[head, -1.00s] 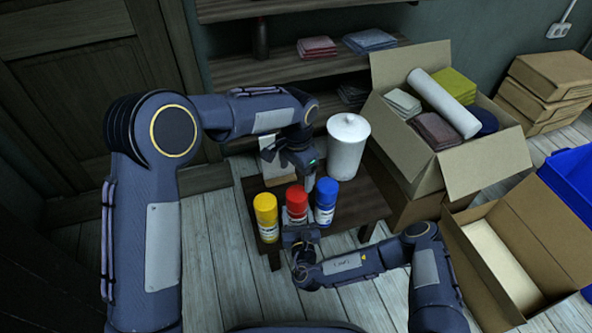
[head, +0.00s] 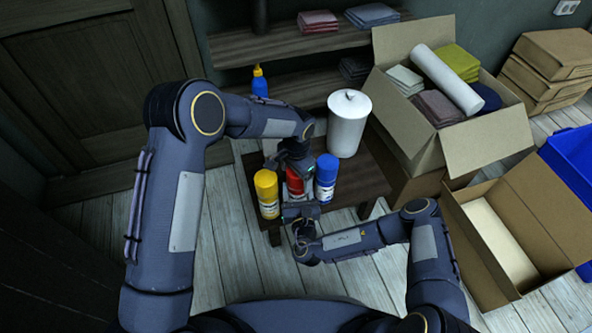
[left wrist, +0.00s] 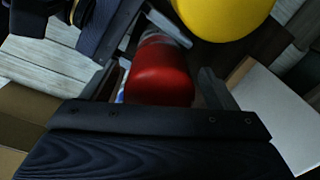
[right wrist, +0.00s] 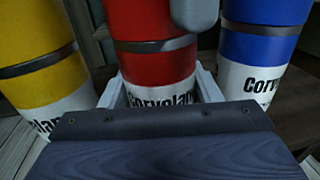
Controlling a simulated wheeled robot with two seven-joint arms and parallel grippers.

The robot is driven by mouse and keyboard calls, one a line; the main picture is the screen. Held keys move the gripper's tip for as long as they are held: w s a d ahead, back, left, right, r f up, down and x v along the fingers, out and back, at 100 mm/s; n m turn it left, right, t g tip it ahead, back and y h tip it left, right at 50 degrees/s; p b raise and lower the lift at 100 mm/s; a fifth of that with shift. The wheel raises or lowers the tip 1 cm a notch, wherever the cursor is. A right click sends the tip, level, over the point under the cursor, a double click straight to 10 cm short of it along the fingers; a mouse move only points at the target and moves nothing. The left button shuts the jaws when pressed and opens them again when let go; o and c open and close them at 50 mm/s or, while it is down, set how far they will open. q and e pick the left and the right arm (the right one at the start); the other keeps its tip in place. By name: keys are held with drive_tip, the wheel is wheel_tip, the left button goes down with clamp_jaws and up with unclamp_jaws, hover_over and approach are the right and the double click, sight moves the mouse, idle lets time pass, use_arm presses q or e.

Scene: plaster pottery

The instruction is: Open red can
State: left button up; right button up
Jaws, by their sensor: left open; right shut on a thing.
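The red can (head: 294,187) stands upright on a dark wooden table, between the yellow can (head: 267,194) and the blue can (head: 326,178). My right gripper (head: 300,211) is shut on its lower, white-labelled body from the front; the right wrist view shows the fingers (right wrist: 158,95) on either side of the label. My left gripper (head: 293,162) is open at the can's top, reaching in from behind. In the left wrist view the red cap (left wrist: 160,75) lies between the open left fingers (left wrist: 160,85). The left gripper hides most of the cap in the head view.
The yellow and blue cans stand close on both sides. A white lidded jar (head: 347,125) stands behind on the table. A blue bottle with a yellow tip (head: 260,82) is behind my left arm. Cardboard boxes (head: 520,225) and a blue crate (head: 570,175) lie to the right.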

use_arm(q)
drive_tip(key=shift+c, duration=0.4)
drive_tip(key=c, duration=1.1)
drive_tip(key=shift+r, duration=0.25)
drive_tip(key=shift+r, duration=0.85)
drive_tip(key=shift+r, duration=2.05)
use_arm(e)
drive_tip(key=o, duration=1.4)
drive_tip(key=shift+o, duration=0.2)
